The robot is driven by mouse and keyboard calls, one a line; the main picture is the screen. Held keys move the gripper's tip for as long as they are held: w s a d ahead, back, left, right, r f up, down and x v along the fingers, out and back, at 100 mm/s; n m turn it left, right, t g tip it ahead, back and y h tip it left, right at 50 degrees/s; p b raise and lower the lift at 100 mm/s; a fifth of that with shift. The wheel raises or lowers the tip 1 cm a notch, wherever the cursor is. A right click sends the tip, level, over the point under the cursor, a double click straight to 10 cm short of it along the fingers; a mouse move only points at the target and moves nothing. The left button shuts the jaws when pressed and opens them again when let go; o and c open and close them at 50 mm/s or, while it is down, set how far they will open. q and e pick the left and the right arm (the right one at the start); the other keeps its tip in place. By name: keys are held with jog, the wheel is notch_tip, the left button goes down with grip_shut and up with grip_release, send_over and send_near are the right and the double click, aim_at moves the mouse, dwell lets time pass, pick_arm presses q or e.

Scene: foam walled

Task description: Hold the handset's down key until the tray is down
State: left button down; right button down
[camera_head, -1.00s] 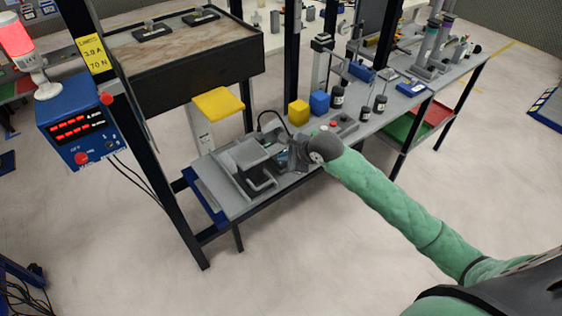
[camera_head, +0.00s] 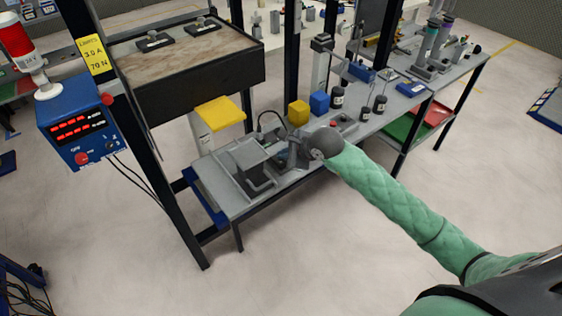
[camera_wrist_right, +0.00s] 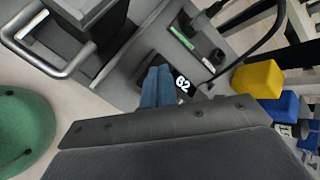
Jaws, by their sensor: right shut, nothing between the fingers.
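My right gripper (camera_head: 293,155) is shut and empty, low over the grey bench; its blue fingers (camera_wrist_right: 157,86) show in the wrist view. They point down beside a small dark display (camera_wrist_right: 184,84) reading 62, apparently the handset's. The down key and the fingertips' contact are hidden. The tray appears to be the large dark-sided one (camera_head: 195,85) with a brown bed, raised between dark posts. A yellow plate (camera_head: 220,111) sits below its front edge. My left gripper is out of view.
A grey bracket with a bar handle (camera_head: 255,165) stands left of my gripper. A yellow block (camera_head: 298,113), a blue block (camera_head: 319,103) and dark bottles stand behind on the bench. A blue control box (camera_head: 75,120) with red digits and a red lamp (camera_head: 16,40) is at left.

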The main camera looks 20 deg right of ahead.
jog(key=shift+r, duration=0.1)
jog(key=shift+r+p, duration=0.75)
jog(key=shift+r, duration=1.65)
jog(key=shift+s, duration=0.1)
